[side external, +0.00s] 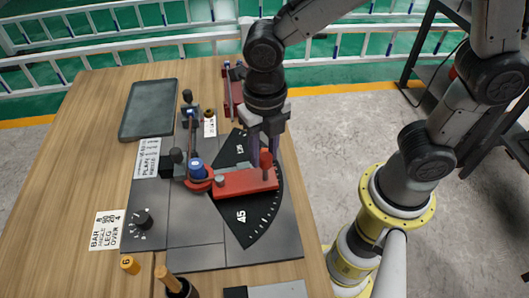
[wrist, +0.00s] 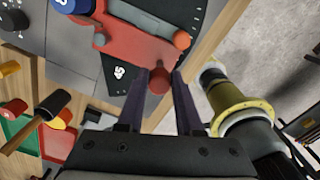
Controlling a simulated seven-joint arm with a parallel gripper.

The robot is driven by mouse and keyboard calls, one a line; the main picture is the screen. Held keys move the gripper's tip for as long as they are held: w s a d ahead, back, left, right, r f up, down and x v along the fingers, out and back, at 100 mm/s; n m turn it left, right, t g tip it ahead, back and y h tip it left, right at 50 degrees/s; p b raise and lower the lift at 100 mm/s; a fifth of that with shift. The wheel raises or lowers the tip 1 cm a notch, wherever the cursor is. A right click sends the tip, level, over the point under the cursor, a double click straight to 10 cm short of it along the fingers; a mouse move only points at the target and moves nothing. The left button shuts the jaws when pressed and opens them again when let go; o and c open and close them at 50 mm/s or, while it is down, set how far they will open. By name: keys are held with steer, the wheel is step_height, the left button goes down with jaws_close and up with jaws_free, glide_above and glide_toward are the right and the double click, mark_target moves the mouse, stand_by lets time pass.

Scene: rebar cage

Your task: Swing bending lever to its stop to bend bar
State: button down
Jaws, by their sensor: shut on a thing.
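The red bending lever (side external: 235,184) lies across the black angle dial (side external: 245,225), pointing right from the blue-topped pivot (side external: 196,167). It also shows in the wrist view (wrist: 135,42). My gripper (side external: 264,150) points down at the lever's outer end, with its fingers around the upright red handle (wrist: 159,82) there. In the wrist view my gripper (wrist: 162,78) has a finger on each side of that handle. A thin bar seems to run from the rear blue-topped post (side external: 192,115) to the pivot; its shape near the pivot cannot be made out.
A dark tray (side external: 148,110) lies at the back left of the wooden table (side external: 75,170). A red fixture (side external: 232,90) stands behind the dial.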

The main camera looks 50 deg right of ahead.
steer(key=shift+d+f, duration=0.1)
steer(key=shift+d, duration=0.35)
steer(key=c, duration=0.6)
jaws_free()
steer(key=shift+a, duration=0.1)
steer(key=shift+r, duration=0.3)
step_height(320, 180, up, 13)
steer(key=shift+r, duration=0.15)
